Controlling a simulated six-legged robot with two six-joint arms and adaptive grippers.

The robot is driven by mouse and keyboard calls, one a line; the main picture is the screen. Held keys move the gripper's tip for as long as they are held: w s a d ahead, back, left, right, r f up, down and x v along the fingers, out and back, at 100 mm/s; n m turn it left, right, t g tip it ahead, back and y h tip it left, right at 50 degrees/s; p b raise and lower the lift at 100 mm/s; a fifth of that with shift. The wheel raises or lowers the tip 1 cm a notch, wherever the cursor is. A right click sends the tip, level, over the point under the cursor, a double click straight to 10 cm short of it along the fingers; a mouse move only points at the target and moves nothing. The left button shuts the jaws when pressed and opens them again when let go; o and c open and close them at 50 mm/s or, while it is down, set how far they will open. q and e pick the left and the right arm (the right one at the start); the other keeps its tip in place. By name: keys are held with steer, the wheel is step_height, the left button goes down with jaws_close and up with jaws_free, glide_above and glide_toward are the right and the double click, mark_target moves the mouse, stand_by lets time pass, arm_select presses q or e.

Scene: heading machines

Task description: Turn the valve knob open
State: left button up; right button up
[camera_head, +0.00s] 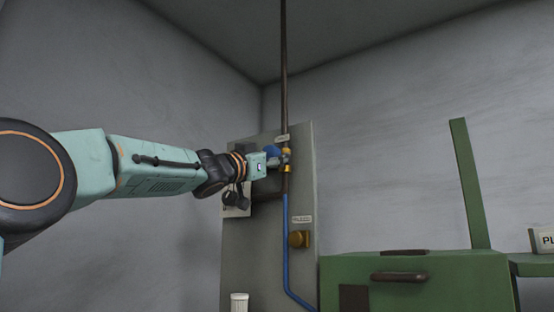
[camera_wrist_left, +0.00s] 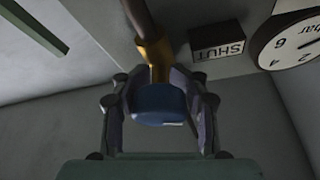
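The blue valve knob (camera_wrist_left: 158,103) sits on a brass fitting (camera_wrist_left: 154,58) at the end of a dark pipe in the left wrist view. In the head view the knob (camera_head: 272,151) shows partly behind my left gripper (camera_head: 276,160), beside the brass valve (camera_head: 287,168) on the grey panel. In the wrist view the fingers of my left gripper (camera_wrist_left: 160,100) stand on both sides of the knob, and the knob fills the gap between them. A label reading SHUT (camera_wrist_left: 217,48) is upside down beside the valve. My right gripper is not in view.
A pressure gauge (camera_wrist_left: 295,42) is close to the valve. A green cabinet (camera_head: 430,285) stands at right, and a white ribbed cylinder (camera_head: 239,303) is below.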

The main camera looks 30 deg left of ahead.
arm_select(q)
steer(key=o, duration=0.5)
steer(key=shift+n, duration=0.3)
